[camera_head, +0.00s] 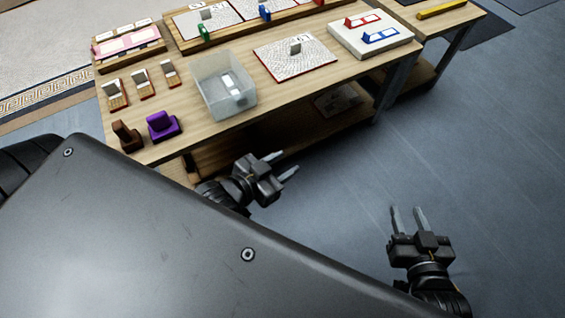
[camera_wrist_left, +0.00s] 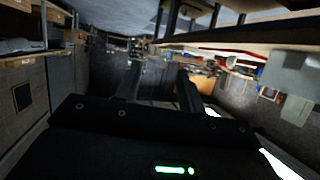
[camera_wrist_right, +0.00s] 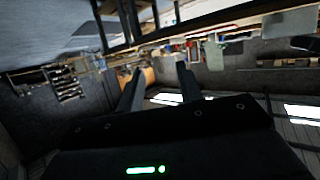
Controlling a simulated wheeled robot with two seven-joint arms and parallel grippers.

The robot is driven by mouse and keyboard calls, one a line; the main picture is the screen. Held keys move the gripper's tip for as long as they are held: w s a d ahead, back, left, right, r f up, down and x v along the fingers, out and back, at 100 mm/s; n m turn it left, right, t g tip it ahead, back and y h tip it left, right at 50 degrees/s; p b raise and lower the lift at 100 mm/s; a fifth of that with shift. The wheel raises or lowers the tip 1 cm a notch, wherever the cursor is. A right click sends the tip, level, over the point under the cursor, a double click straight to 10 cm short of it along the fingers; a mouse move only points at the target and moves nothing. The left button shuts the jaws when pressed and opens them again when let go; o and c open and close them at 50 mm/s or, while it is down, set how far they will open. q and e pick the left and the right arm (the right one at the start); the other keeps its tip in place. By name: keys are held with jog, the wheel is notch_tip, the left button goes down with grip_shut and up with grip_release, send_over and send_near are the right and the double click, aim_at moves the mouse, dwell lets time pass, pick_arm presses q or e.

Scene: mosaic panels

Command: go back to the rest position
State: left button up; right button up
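My left gripper (camera_head: 282,165) is in front of the wooden table's front edge, low beside it, with its two fingers apart and nothing between them. It also shows open and empty in the left wrist view (camera_wrist_left: 158,85). My right gripper (camera_head: 407,218) is over the grey floor at the lower right, clear of the table, fingers apart and empty. The right wrist view shows its two fingers (camera_wrist_right: 158,85) spread with nothing held.
The wooden table (camera_head: 185,130) holds a clear bin (camera_head: 224,88), a patterned panel (camera_head: 290,60), a purple block (camera_head: 162,124), a brown block (camera_head: 126,136) and a white board (camera_head: 375,45). A second table (camera_head: 410,18) stands at the upper right. The floor (camera_head: 490,150) at the right is clear.

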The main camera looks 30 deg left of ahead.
pick_arm(q)
jog(key=shift+d, duration=0.1)
dwell(0.3)
